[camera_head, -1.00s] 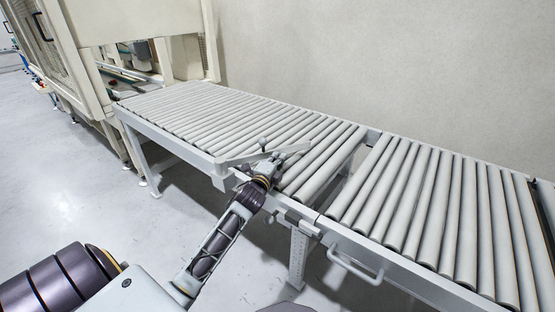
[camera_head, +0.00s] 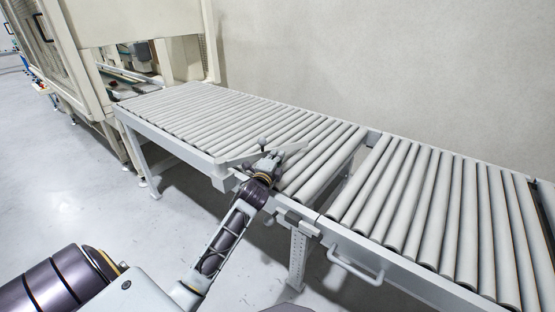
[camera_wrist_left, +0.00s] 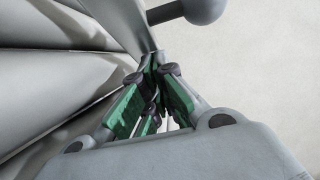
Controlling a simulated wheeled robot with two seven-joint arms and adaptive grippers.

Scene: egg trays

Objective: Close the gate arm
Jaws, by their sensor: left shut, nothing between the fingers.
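The gate arm (camera_head: 236,158) is a flat grey bar lying across the near side of the roller conveyor, with a round knob on a stem standing near its middle. In the left wrist view the bar (camera_wrist_left: 118,22) comes down from the top, with the dark knob (camera_wrist_left: 203,8) to its right. My left gripper (camera_head: 266,158) is at the bar, just below the knob. Its green-padded fingers (camera_wrist_left: 152,72) are shut with nothing between them, tips close to the bar; I cannot tell whether they touch. The gripper hides part of the bar. My right gripper is not in view.
The roller conveyor (camera_head: 225,115) runs from the beige machine (camera_head: 95,70) at the back left. A second roller section (camera_head: 430,200) with a front handle (camera_head: 355,266) lies to the right, past a gap. The rollers are empty. Open floor (camera_head: 70,180) lies at the left.

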